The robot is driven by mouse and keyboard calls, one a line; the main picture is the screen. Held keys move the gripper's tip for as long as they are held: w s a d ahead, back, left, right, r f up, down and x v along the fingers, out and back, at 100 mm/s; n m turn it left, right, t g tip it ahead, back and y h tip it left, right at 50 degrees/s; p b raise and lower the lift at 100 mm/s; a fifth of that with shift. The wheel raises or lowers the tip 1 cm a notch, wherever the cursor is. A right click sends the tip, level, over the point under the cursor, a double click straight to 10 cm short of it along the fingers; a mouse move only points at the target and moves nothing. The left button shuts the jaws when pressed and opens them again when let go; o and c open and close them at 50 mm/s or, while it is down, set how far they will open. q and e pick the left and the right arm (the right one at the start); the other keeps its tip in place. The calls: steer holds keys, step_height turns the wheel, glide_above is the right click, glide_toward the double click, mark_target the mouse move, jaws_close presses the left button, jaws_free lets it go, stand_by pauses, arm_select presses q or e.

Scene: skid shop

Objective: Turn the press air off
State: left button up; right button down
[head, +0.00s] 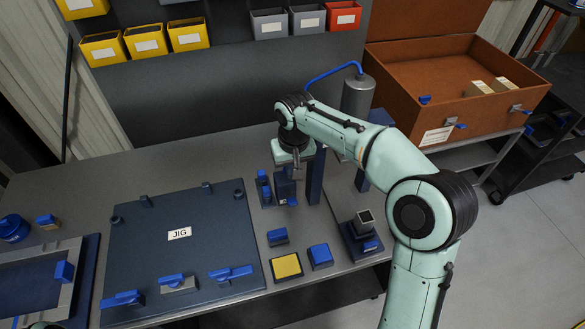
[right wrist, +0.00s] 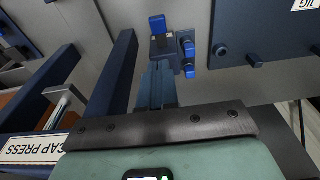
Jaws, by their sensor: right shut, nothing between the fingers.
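The cap press (head: 315,178) stands at the right of the bench, with dark blue posts and a grey cylinder (head: 358,96) on top. Beside its left post is a small dark block (head: 284,190) with a blue lever (head: 292,201); the lever also shows in the right wrist view (right wrist: 157,25). I cannot read which way it is set. My right gripper (head: 297,172) is shut and empty, pointing down over or close behind the block. Its fingers (right wrist: 157,88) show just short of the block in the right wrist view; contact cannot be told.
Left of the block is a holder with blue knobs (head: 264,188). The JIG plate (head: 180,270) with blue clamps fills the middle bench. Blue blocks (head: 320,256), a yellow pad (head: 286,267) and a small fixture (head: 362,240) sit in front. A brown case (head: 440,110) stands right.

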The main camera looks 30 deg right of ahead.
glide_toward(292, 200)
steer(key=f, duration=0.3)
steer(key=w+f+b, duration=0.1)
steer(key=f, duration=0.1)
steer(key=shift+d, duration=0.15)
arm_select(q)
steer(key=shift+s+f, duration=0.45)
steer(key=shift+f, duration=0.25)
arm_select(e)
steer(key=shift+s+f, duration=0.2)
steer(key=shift+f, duration=0.2)
